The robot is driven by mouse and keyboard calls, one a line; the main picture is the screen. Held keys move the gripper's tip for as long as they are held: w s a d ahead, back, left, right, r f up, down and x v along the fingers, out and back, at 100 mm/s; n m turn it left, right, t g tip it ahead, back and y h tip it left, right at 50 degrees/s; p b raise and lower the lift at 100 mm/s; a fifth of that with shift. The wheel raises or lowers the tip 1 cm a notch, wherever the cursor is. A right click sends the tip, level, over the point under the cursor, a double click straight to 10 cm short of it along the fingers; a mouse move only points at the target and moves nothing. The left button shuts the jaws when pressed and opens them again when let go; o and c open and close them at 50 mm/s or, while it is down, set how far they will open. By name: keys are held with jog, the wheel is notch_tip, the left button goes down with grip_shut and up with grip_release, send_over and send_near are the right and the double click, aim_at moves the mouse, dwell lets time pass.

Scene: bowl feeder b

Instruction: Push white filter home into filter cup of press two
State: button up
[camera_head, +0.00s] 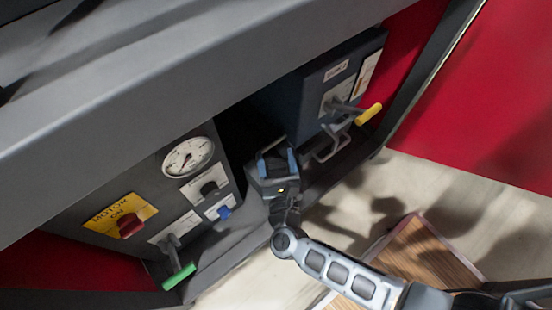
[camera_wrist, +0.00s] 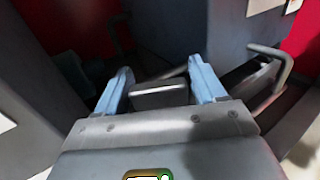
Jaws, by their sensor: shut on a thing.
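My gripper (camera_head: 275,160) reaches into the dark gap between two machine panels in the head view. In the wrist view its two blue fingers (camera_wrist: 163,90) stand apart, with a pale grey piece (camera_wrist: 160,97) between them. The gripper is shut on this piece; in the shadow I cannot tell whether it is the white filter. No filter cup can be made out; the space beyond the fingers is dark. Which unit is press two cannot be read.
A dark blue unit (camera_head: 298,95) with a yellow-ended lever (camera_head: 368,114) and a metal bracket (camera_head: 333,142) is to the right. To the left, a grey panel carries a gauge (camera_head: 188,157), a red knob (camera_head: 130,225) and a green-ended lever (camera_head: 179,276). A ledge (camera_head: 235,245) runs below.

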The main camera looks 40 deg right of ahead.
jog(key=shift+f, duration=1)
dwell(7.0)
